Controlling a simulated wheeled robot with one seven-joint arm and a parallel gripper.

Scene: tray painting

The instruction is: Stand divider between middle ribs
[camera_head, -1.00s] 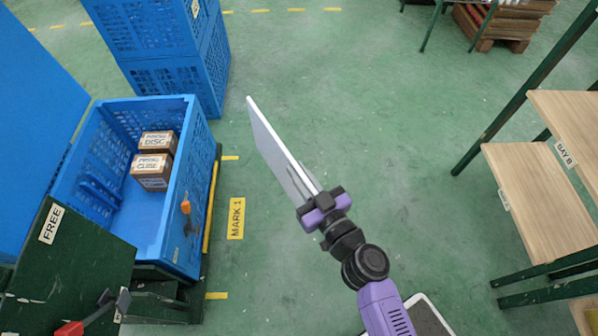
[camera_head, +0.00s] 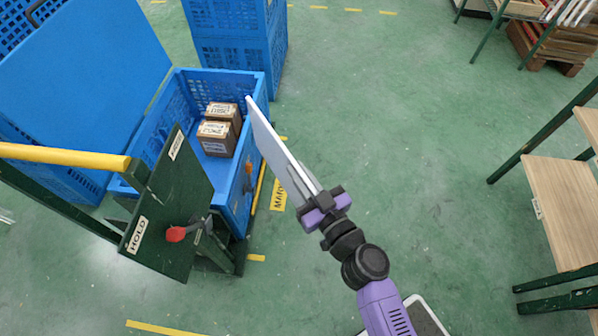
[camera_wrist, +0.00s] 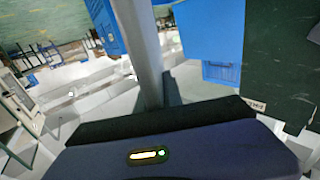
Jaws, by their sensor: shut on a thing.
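The divider (camera_head: 277,148) is a thin white-grey panel, and my gripper (camera_head: 322,203) is shut on its near end. It is held in the air, tilted, with its far end pointing up and left toward the blue crate (camera_head: 237,207). In the wrist view the divider (camera_wrist: 140,45) shows as a narrow grey strip rising from the jaws. The crate is open on top, right of a green panel. The middle ribs cannot be made out now; the green panel and the crate's walls hide part of the inside.
Two brown labelled boxes (camera_head: 216,138) sit in the crate. The green HOLD panel (camera_head: 170,210) with a red-handled lever stands before it, beside a yellow rail (camera_head: 65,155). Blue crates (camera_head: 238,45) are stacked behind. Wooden shelves (camera_head: 562,210) stand right; floor between is clear.

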